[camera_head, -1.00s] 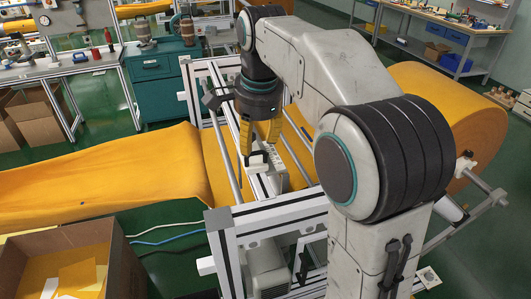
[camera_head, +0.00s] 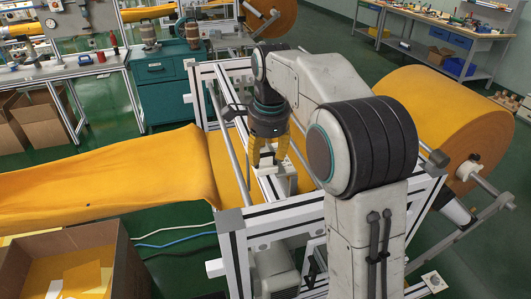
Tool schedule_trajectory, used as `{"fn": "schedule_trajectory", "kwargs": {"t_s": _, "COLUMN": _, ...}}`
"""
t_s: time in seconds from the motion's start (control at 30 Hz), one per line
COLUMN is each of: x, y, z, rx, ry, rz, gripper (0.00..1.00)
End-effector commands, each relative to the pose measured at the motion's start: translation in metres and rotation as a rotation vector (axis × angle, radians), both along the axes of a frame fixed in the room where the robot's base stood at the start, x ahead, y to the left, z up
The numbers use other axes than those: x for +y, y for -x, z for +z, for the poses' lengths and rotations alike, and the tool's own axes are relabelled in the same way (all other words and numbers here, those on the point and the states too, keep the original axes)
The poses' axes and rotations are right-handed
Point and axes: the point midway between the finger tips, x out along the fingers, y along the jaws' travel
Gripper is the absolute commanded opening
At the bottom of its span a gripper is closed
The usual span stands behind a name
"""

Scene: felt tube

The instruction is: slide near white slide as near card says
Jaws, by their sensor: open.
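A small white block (camera_head: 266,169), which looks like the near white slide, is at the fingertips on a rail of the frame. I cannot tell whether the fingers touch it. A light, upright plate or box (camera_head: 288,178) stands just right of it. A small white card (camera_head: 434,282) with a dark mark is at the lower right, beside my arm. Its mark is too small to read. My arm hides the right part of the frame.
Orange felt (camera_head: 110,178) runs from the left into the frame (camera_head: 232,222). A large orange roll (camera_head: 450,120) is at the right. An open cardboard box (camera_head: 118,262) is at lower left. A teal cabinet (camera_head: 165,90) and workbenches stand behind.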

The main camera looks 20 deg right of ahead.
Motion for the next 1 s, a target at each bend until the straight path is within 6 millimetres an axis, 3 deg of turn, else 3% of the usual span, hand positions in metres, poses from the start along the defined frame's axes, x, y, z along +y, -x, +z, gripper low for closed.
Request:
{"fn": "schedule_trajectory", "kwargs": {"t_s": 0.43, "x": 0.0, "y": -0.0012, "z": -0.0064, "rx": 0.0, "ry": 0.0, "rz": 0.001, "gripper": 0.48}}
{"fn": "schedule_trajectory", "kwargs": {"t_s": 1.0, "x": 0.0, "y": -0.0009, "z": -0.0062, "rx": 0.0, "ry": 0.0, "rz": 0.001, "gripper": 0.0}}
